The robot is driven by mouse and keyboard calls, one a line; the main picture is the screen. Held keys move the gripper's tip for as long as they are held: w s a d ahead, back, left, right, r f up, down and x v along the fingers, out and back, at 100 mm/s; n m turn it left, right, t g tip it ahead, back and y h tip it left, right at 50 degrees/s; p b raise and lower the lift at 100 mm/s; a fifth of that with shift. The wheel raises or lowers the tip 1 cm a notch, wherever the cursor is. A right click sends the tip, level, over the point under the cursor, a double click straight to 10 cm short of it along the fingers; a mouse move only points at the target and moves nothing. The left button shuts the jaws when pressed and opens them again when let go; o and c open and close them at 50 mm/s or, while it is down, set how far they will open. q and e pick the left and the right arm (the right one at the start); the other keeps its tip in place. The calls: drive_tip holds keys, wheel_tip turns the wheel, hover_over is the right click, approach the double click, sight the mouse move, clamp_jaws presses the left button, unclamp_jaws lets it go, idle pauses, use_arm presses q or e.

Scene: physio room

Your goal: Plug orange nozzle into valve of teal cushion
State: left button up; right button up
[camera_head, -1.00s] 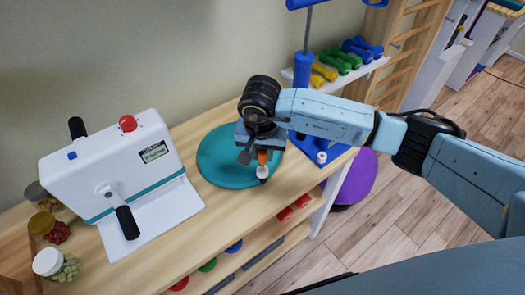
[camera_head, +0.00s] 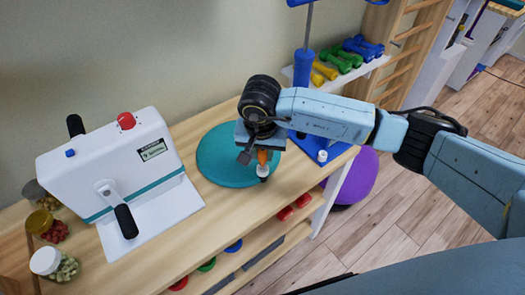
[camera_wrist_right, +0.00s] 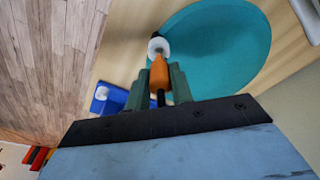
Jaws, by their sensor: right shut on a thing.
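The teal cushion (camera_head: 222,160) lies flat on the wooden table, and it also shows in the right wrist view (camera_wrist_right: 215,45). Its white valve (camera_head: 263,170) stands at the cushion's near right edge and appears as a white ring (camera_wrist_right: 158,46) in the wrist view. My right gripper (camera_head: 261,150) is shut on the orange nozzle (camera_wrist_right: 158,74), which points down at the valve. The nozzle's tip meets or overlaps the valve in both views; I cannot tell how deep it sits. My left gripper is not in view.
A white machine (camera_head: 115,165) with a crank handle stands left on the table (camera_head: 215,215). Jars (camera_head: 50,262) sit at the front left. A blue pump base (camera_head: 325,157) is right of the cushion. A purple ball (camera_head: 355,178) lies beyond the table.

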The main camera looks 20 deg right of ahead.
drive_tip(key=shift+f+b, duration=1.1)
drive_tip(key=shift+b, duration=0.05)
idle(0.6)
drive_tip(key=o, duration=1)
drive_tip(key=shift+r+p, duration=1.8)
drive_tip(key=shift+r, duration=1.7)
